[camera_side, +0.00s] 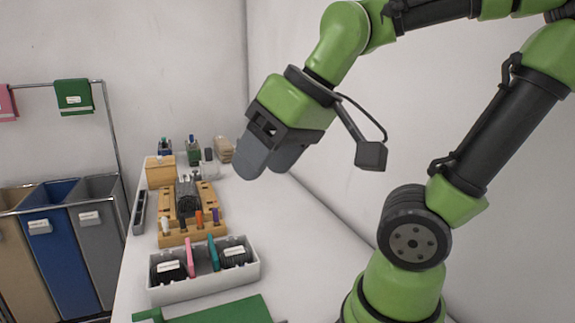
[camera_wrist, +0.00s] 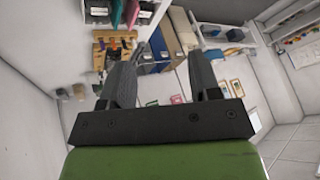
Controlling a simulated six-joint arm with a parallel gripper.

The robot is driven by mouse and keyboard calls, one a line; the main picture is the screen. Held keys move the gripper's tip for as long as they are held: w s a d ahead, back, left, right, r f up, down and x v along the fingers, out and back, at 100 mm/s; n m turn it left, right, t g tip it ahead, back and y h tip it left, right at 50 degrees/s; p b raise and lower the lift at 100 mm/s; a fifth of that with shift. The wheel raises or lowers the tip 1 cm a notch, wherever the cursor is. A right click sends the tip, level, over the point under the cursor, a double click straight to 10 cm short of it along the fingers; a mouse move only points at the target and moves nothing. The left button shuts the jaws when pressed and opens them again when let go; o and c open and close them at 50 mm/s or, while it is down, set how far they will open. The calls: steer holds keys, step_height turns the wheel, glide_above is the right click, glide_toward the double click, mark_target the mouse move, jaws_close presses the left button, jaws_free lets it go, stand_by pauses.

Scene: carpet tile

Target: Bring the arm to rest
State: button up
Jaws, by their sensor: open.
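My gripper (camera_side: 264,163) is raised in the air above the white table, its grey fingers pointing down and to the left in the side view. In the wrist view my gripper (camera_wrist: 164,80) shows two dark fingers spread apart, with nothing between them. It touches nothing that I can see. My green arm is bent, with the upper part running off the top right of the side view.
Below and left of the gripper, the white table (camera_side: 310,240) holds a white divided tray (camera_side: 205,286), a wooden rack (camera_side: 190,236) and a green mat (camera_side: 235,312). Bottles (camera_side: 193,150) stand at the back. Bins (camera_side: 62,240) stand left. The table's right side is clear.

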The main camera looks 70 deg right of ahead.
steer(key=shift+s+a+f+m+t+y, duration=0.15)
steer(key=shift+s+a+m, duration=0.1)
steer(key=shift+s, duration=0.25)
steer(key=shift+s+a+m+t+y, duration=0.1)
steer(key=shift+s+m+t, duration=0.15)
steer(key=shift+s, duration=0.3)
steer(key=shift+s+a+f+m+t+y, duration=0.1)
steer(key=shift+s+a+m, duration=0.15)
steer(key=shift+s, duration=0.25)
steer(key=shift+d, duration=0.1)
